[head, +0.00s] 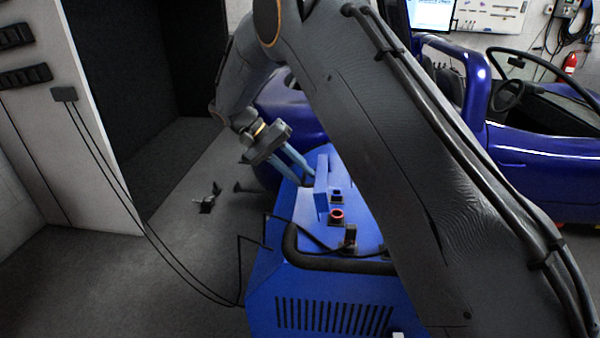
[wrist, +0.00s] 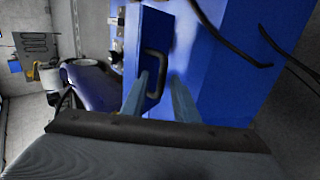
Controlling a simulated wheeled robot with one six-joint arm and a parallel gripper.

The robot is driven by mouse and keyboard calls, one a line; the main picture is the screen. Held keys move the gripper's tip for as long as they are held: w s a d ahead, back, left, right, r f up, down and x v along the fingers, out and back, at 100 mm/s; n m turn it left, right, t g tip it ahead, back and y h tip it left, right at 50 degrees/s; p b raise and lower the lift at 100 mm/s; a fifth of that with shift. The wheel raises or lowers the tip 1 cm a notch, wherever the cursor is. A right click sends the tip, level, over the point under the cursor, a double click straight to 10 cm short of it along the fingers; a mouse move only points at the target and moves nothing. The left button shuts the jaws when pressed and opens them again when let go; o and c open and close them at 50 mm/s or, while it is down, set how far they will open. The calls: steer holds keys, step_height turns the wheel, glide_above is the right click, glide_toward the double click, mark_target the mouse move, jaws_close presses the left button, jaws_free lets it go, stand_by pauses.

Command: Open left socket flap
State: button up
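The blue dynamometer unit (head: 330,283) stands at the bottom centre of the head view. On its top a blue flap (head: 321,188) stands upright beside the sockets. In the wrist view a blue flap panel (wrist: 143,35) carries a black bar handle (wrist: 163,68). I cannot tell for sure that it is the left socket flap. My gripper (head: 306,174) is at the left side of the flap. In the wrist view my gripper (wrist: 160,79) has its two blue fingers apart, with the handle's lower part seemingly between them. Contact is unclear.
A red-rimmed round socket (head: 337,215) and a small dark fitting (head: 337,195) sit right of the flap. A black tube rail (head: 335,262) and cables edge the unit. A blue car (head: 545,150) stands behind. Open floor (head: 150,270) lies left.

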steer(key=shift+a+r, duration=0.1)
steer(key=shift+a, duration=0.05)
steer(key=b+v, duration=0.1)
steer(key=v, duration=0.6)
steer(key=shift+a+r+b, duration=0.2)
steer(key=shift+b, duration=0.15)
steer(key=shift+c, duration=0.4)
